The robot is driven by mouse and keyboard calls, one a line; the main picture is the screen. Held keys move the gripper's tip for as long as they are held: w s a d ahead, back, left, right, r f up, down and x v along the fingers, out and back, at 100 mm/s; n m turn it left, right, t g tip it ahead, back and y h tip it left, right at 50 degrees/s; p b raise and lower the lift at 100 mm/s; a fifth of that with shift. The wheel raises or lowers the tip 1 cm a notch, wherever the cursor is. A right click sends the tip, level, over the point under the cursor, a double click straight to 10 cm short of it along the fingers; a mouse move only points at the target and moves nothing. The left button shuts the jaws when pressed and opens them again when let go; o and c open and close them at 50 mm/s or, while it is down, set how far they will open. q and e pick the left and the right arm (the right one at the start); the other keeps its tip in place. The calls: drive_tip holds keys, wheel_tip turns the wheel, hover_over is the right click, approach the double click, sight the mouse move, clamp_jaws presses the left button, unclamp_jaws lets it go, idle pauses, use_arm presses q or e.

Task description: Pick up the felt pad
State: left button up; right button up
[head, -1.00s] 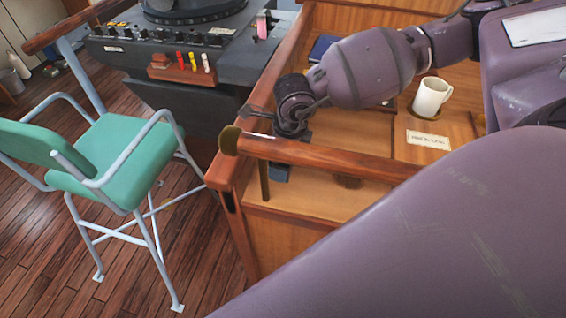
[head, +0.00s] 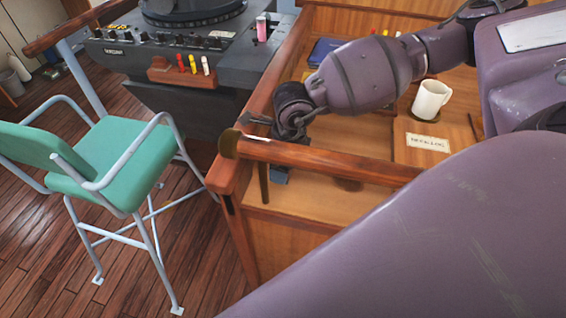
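I cannot single out the felt pad with certainty. A flat dark brown round piece (head: 348,184) lies on the wooden desk behind the rail, which hides part of it, and it may be the pad. My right arm comes in from the upper right. Its gripper (head: 272,125) is over the left end of the desk, just behind the rail and left of the brown piece. The fingers are small, dark and partly hidden, so their opening and any hold do not show. My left gripper is not in view.
A wooden rail (head: 330,160) runs along the desk's near side. A white mug (head: 430,99) stands on a dark round mat beside a labelled panel (head: 428,142). A dark blue book (head: 325,50) lies behind my arm. A green chair (head: 115,160) and a console (head: 180,50) are left.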

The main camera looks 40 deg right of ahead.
wheel_tip(320, 180, up, 20)
idle(0.4)
drive_tip(key=shift+f, duration=0.1)
